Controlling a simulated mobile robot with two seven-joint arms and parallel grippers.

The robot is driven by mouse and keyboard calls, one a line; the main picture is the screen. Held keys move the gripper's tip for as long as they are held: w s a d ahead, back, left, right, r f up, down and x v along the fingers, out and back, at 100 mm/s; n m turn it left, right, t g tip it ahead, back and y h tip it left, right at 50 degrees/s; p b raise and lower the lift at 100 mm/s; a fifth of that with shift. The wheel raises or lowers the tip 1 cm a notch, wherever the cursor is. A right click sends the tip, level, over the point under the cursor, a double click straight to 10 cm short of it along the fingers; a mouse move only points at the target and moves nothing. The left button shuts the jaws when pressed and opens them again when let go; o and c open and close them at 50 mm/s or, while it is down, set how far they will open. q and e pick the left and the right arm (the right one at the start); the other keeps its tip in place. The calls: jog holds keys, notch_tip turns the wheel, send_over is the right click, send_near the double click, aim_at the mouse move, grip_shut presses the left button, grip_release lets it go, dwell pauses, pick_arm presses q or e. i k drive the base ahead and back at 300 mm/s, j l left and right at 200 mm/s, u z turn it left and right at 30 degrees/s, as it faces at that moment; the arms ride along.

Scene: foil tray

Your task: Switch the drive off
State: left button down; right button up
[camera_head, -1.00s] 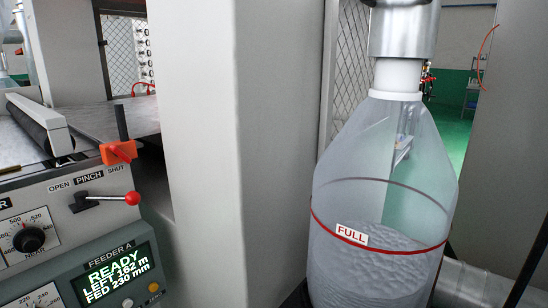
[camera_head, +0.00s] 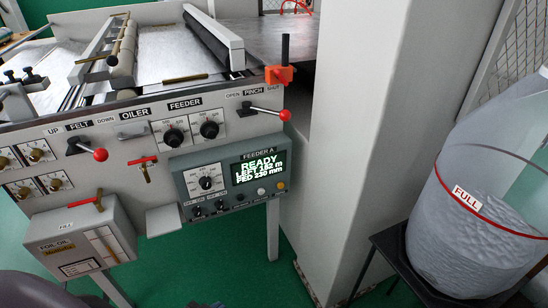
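The FEEDER A control box (camera_head: 185,182) is on the front of the machine, near the middle of the picture. Its lit display (camera_head: 258,168) reads READY, a LEFT line in m and FED 230 mm. Left of the display is a white-faced dial (camera_head: 205,180). Along the bottom are small dark switches (camera_head: 218,206), a white button (camera_head: 261,191) and an orange button (camera_head: 280,186). The small labels there are too small to read, so I cannot tell which control is the drive's or how it is set. Neither gripper is in view.
Red-knobbed levers stand at FELT (camera_head: 100,155) and PINCH (camera_head: 284,115). FEEDER knobs (camera_head: 209,130) sit above the box. A foil oil tank (camera_head: 70,232) is lower left. A grey column (camera_head: 365,120) and a bag marked FULL (camera_head: 470,240) stand right.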

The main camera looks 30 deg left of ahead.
aim_at(196, 211)
jog(key=u, duration=1.45)
jog(key=i+l+z, duration=0.15)
jog(key=i, duration=0.3)
jog(key=i+z, duration=0.1)
jog(key=i, duration=0.3)
